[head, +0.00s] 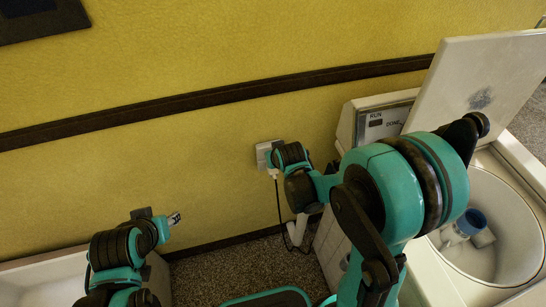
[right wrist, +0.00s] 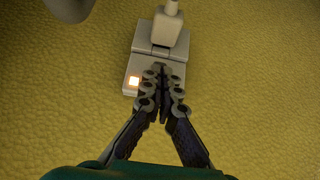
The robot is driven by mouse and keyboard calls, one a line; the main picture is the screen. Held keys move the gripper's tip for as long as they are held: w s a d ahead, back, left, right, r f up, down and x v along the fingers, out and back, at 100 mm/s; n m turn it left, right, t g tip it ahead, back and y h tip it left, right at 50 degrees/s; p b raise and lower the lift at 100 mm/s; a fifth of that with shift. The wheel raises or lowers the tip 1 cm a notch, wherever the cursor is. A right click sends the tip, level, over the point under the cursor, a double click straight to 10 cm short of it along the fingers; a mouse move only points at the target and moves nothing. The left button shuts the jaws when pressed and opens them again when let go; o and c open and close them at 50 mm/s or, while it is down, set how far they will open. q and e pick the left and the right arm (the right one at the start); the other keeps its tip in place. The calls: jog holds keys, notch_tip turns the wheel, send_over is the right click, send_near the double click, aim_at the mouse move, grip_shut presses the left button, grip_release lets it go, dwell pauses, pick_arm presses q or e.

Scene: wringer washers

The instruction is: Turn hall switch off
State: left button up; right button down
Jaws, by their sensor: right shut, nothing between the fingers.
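The hall switch (right wrist: 151,66) is a pale plate on the yellow wall, seen in the right wrist view. In the head view the plate (head: 265,152) shows beside my right wrist, with a cord hanging below. My right gripper (right wrist: 160,74) is shut and empty, its fingertips over the lower part of the plate; I cannot tell whether they touch it. My left gripper (head: 175,218) is low at the left, away from the switch; its jaws are too small to read.
A white washer (head: 345,125) with a raised lid (head: 485,75) stands on the right, with a blue and white thing (head: 466,225) in its tub. A white basin edge (head: 50,272) is at lower left. A dark rail (head: 200,98) crosses the wall. Carpet (head: 225,268) lies between.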

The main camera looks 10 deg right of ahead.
jog(key=shift+s+f+b, duration=0.25)
jog(key=shift+f+b, duration=0.25)
jog(key=shift+s+f, duration=0.1)
jog(key=shift+f, duration=0.15)
jog(key=shift+r, duration=0.1)
jog(key=shift+w+r, duration=0.3)
jog(key=shift+w, duration=0.5)
